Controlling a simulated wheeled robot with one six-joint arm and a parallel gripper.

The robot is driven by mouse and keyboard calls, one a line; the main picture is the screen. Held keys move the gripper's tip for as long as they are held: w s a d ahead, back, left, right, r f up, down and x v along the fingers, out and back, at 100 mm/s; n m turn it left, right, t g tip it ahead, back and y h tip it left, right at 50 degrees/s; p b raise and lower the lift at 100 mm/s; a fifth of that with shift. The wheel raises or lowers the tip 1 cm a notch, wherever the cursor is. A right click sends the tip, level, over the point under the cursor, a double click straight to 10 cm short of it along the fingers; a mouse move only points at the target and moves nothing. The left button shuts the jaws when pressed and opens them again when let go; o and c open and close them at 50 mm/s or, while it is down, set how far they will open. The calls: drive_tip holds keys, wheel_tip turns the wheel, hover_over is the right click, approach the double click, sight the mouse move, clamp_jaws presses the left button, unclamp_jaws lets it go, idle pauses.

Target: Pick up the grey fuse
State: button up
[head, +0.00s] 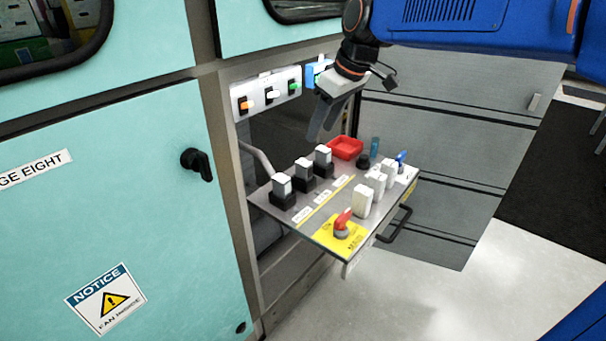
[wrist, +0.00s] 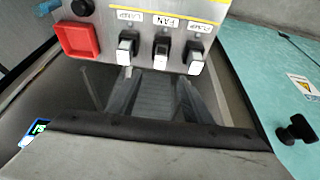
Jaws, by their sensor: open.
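I cannot tell which is meant by the grey fuse. In the wrist view they stand in a row by the labels: a left one (wrist: 127,45), a middle one (wrist: 161,50) and a right one (wrist: 194,60). My gripper (head: 318,125) is open and empty, above and behind the far fuse. Its fingers (wrist: 155,98) show below the row in the wrist view, apart from the fuses.
A red tray (head: 345,148) and a black knob (head: 363,162) are at the panel's far end. White blocks (head: 361,201) line its right side. A red switch (head: 343,221) sits on a yellow plate in front.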

sight(305, 163)
drive_tip(key=x, duration=1.5)
drive_tip(key=shift+s, duration=0.1)
drive_tip(key=shift+d, duration=0.1)
clamp_jaws()
